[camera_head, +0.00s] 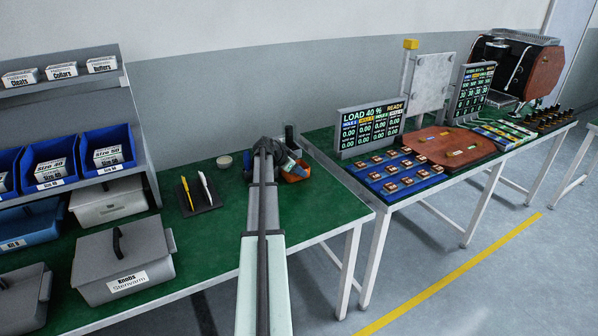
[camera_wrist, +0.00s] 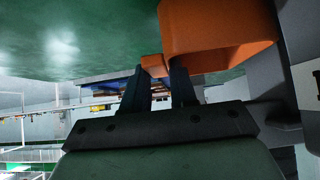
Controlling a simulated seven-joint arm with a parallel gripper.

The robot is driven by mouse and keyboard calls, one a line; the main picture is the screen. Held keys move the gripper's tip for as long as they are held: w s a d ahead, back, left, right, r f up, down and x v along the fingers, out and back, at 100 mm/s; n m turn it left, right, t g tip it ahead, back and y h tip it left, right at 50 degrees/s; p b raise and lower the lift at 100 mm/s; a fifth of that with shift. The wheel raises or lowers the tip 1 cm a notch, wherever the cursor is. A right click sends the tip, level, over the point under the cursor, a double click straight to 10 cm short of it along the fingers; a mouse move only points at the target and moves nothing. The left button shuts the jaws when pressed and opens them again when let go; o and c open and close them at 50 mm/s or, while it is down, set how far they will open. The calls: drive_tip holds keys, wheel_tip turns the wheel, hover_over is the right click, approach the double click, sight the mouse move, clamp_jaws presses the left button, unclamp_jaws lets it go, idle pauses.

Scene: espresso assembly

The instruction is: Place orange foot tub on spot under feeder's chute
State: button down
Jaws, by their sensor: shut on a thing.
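The orange foot tub (camera_head: 297,171) is at the back of the green table in the head view, partly hidden by my arm. It fills the upper right of the wrist view (camera_wrist: 218,40). My gripper (camera_wrist: 162,75) is shut on a small orange tab at the tub's side. In the head view my gripper (camera_head: 285,166) is mostly hidden behind my own arm. A grey body with a white label stands close beside the tub in the wrist view; I cannot tell whether it is the feeder. The chute and the spot under it cannot be made out.
A black stand with a yellow and a white tool (camera_head: 198,192) and a small round container (camera_head: 224,161) are left of my arm. Grey bins (camera_head: 125,263) and blue bins (camera_head: 107,150) stand further left. Another table with a display (camera_head: 372,127) is at right. Green tabletop (camera_head: 335,203) is clear right of my arm.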

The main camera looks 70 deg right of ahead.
drive_tip(key=c, duration=1.2)
unclamp_jaws()
drive_tip(key=v, duration=1.2)
